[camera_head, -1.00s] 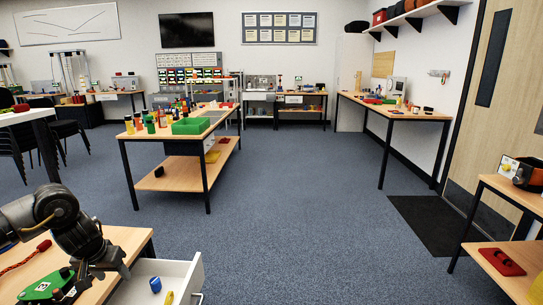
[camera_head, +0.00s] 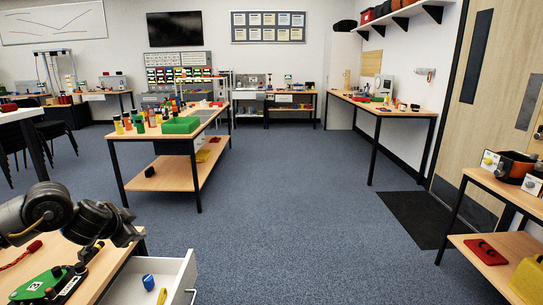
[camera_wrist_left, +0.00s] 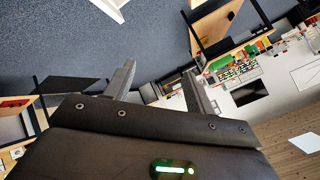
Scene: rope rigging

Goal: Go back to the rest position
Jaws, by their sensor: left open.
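My left gripper (camera_head: 126,234) is raised above the right edge of the near bench (camera_head: 112,252) in the head view, with nothing seen in it. In the left wrist view its two dark fingers (camera_wrist_left: 156,84) stand wide apart, with only distant floor and furniture between and beyond them. A green device (camera_head: 42,284) with black parts lies on the bench below the arm. A red-ended rope (camera_head: 22,256) lies to its left, partly hidden by the arm. My right gripper is in neither view.
An open white drawer (camera_head: 186,272) sticks out from the bench, holding a blue item (camera_head: 148,281) and a yellow item (camera_head: 162,296). A shelf unit (camera_head: 500,188) is at right. The blue carpet (camera_head: 300,220) between is clear.

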